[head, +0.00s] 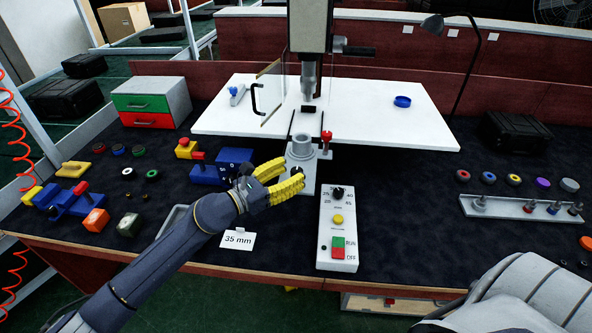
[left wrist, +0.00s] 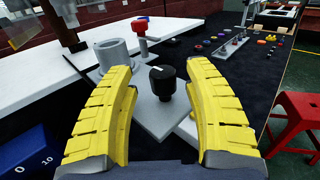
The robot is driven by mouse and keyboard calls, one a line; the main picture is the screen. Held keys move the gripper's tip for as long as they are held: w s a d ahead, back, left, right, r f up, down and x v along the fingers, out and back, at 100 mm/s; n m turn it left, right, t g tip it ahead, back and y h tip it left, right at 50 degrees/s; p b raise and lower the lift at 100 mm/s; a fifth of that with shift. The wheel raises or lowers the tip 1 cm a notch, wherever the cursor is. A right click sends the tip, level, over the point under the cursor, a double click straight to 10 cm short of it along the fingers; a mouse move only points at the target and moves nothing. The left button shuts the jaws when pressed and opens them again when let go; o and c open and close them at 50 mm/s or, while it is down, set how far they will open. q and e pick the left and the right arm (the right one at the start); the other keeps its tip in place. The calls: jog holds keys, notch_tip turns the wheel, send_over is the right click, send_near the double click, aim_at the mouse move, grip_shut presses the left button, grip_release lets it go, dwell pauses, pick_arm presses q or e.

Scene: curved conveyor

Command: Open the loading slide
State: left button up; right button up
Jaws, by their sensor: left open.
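The loading slide (head: 306,184) is a grey plate at the front edge of the white press table, with a grey round cup (head: 302,146) on it. A black knob (left wrist: 162,82) stands on the near end of the slide. My left gripper (head: 294,172) is open, its yellow fingers around the knob. In the left wrist view, my left gripper (left wrist: 165,78) has the knob between its fingers, with gaps on both sides. The knob is partly hidden by the fingers in the head view. My right gripper is out of view.
A red-topped post (head: 326,140) stands right of the cup. A control box (head: 338,228) with a dial and buttons lies to the right of my left gripper. Blue blocks (head: 235,158) are close on the left. The press (head: 309,60) rises behind.

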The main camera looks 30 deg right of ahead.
pick_arm(q)
jog(key=s+a, duration=0.1)
jog(key=a, duration=0.8)
jog(key=shift+s+a, duration=0.15)
jog(key=shift+s, duration=0.25)
jog(key=shift+r, duration=0.1)
